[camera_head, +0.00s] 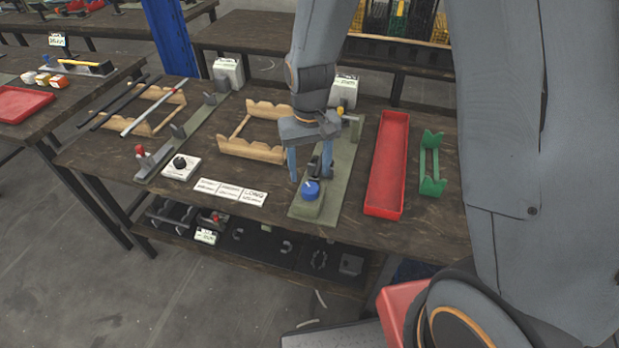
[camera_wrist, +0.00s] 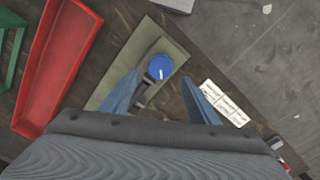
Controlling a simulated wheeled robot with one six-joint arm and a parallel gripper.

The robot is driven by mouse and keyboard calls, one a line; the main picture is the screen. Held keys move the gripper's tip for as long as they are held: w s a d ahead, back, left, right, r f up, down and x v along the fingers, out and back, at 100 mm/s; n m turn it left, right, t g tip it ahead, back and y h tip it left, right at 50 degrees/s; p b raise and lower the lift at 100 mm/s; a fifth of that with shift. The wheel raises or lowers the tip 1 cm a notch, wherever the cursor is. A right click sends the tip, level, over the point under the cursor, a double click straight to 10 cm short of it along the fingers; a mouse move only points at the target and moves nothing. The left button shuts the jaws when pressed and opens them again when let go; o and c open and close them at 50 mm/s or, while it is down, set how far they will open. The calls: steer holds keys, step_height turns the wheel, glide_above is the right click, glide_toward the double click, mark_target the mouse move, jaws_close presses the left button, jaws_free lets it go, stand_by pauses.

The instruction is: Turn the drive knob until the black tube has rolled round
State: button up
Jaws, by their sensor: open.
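The blue drive knob (camera_head: 310,190), with a white mark on top, sits at the near end of a green-grey base plate (camera_head: 300,211). It also shows in the wrist view (camera_wrist: 160,67). My gripper (camera_head: 309,181) is open above the plate, its two blue fingers apart and nothing held between them. In the wrist view the knob lies just beyond the fingertips, between their lines; I see no contact. A dark bracket (camera_wrist: 143,98) stands on the plate behind the knob. Black tubes (camera_head: 117,103) lie on a wooden rack at the left. Whether a tube lies on the plate is hidden by my gripper.
A long red tray (camera_head: 387,205) and a green stand (camera_head: 433,183) are right of the plate. A wooden rack (camera_head: 235,146) and white label cards (camera_head: 230,191) are left of it. A white box with a black knob (camera_head: 181,167) stands farther left.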

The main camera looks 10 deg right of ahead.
steer(key=shift+r, duration=1.3)
